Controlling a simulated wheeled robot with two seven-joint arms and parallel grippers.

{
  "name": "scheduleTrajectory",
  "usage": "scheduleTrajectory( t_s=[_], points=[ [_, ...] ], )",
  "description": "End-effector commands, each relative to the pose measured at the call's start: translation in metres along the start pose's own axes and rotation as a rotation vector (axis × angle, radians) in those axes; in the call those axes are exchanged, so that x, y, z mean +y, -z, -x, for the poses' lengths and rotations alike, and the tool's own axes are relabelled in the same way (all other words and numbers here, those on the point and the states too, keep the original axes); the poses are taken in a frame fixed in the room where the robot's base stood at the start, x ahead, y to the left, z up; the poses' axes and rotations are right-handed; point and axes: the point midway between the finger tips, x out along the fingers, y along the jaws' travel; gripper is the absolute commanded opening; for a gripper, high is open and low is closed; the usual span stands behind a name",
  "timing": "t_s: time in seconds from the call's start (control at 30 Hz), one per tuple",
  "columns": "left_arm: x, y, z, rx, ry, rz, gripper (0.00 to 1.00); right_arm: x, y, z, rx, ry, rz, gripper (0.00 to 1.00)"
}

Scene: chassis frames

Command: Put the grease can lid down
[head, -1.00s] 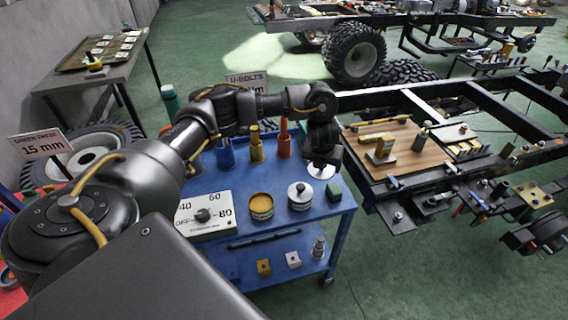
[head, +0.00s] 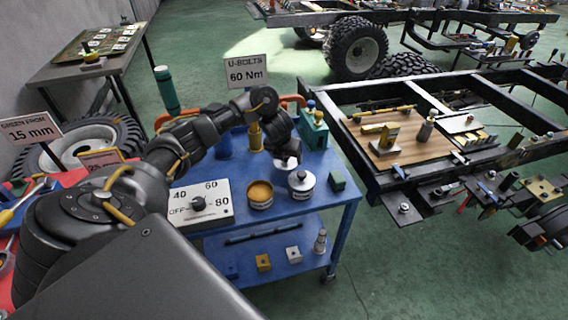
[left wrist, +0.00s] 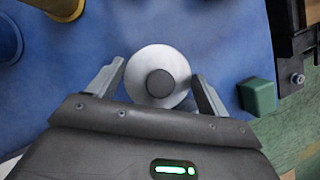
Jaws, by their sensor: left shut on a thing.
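My left gripper (head: 287,152) points down over the blue cart and is shut on the grease can lid (head: 287,164), a pale disc. In the left wrist view the lid (left wrist: 178,59) shows between the two fingers (left wrist: 157,72), with a dark round knob in its middle. The lid seems held above the cart top; its exact height is unclear. An open can of tan grease (head: 260,193) stands on the cart, in front and to the left of the lid. My right gripper is not in view.
A dial panel (head: 200,203) lies left. Coloured bottles, including a yellow one (head: 255,137), stand behind. The chassis frame (head: 370,185) is right.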

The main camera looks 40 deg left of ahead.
Motion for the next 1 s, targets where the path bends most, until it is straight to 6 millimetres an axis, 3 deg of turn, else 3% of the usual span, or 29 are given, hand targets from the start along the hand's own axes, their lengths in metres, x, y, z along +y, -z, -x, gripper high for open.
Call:
scheduleTrajectory(
  t_s=[0.13,0.4,0.73,0.77,0.9,1.0],
  points=[
    [0.002,0.001,-0.004,0.001,0.000,0.001,0.55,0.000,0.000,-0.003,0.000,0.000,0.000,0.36],
    [0.005,0.013,-0.034,0.002,0.002,0.003,0.55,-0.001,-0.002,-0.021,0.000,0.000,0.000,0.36],
    [0.006,0.013,-0.035,0.001,-0.001,0.000,0.55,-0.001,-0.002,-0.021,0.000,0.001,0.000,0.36],
    [0.005,0.013,-0.035,0.001,0.000,0.000,0.81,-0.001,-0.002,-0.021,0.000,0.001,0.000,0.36],
    [0.005,0.013,-0.035,0.001,0.000,0.000,0.99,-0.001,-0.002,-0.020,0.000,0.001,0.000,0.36],
    [0.005,0.013,-0.035,0.001,0.000,0.000,1.00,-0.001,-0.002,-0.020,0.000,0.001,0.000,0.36]
  ],
)
